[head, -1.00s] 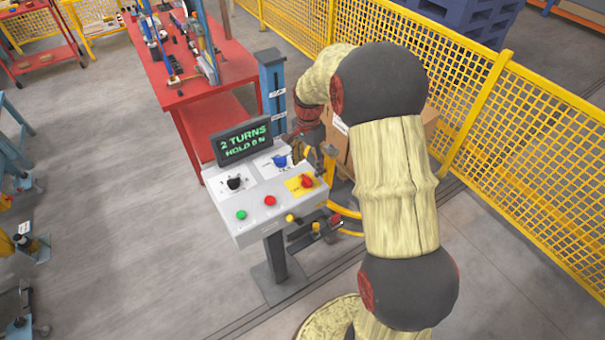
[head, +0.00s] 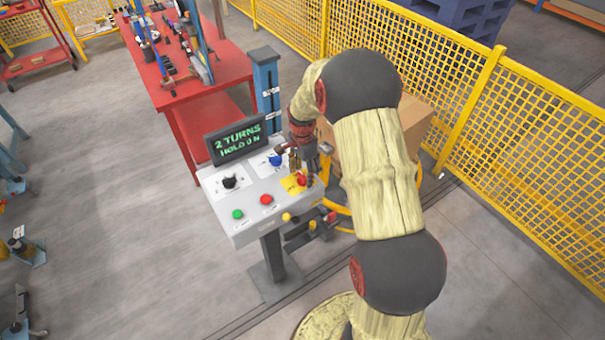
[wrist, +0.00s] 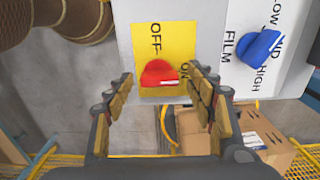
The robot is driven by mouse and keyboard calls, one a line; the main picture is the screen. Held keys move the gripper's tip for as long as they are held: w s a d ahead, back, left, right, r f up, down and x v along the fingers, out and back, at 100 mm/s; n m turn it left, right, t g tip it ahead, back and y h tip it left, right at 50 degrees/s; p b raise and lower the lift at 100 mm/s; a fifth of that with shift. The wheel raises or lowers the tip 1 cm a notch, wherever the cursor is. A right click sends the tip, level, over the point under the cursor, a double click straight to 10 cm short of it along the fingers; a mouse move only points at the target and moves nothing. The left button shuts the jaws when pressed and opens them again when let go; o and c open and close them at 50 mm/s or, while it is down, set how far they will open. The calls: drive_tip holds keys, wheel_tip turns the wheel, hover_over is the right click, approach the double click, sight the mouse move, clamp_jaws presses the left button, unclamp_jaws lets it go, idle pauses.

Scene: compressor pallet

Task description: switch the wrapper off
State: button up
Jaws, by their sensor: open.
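A red knob (wrist: 158,73) sits on a yellow plate (wrist: 178,42) marked OFF in the wrist view; a second label is partly hidden by a finger. A white mark shows on the knob's lower right. In the head view the red knob (head: 302,180) is at the right of the grey control panel (head: 246,213). The panel's display (head: 236,143) reads "2 TURNS HOLD ON". My gripper (wrist: 161,82) is open, with one finger on each side of the red knob. I cannot tell whether they touch it. In the head view my gripper (head: 305,160) is just above the plate.
A blue knob (head: 276,160), a black knob (head: 230,182), a green button (head: 238,214) and a red button (head: 266,199) share the panel. A cardboard box (head: 412,120) stands behind my arm. Yellow fencing (head: 530,130) runs along the right.

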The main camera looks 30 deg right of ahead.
drive_tip(key=shift+c, duration=1.4)
drive_tip(key=c, duration=0.9)
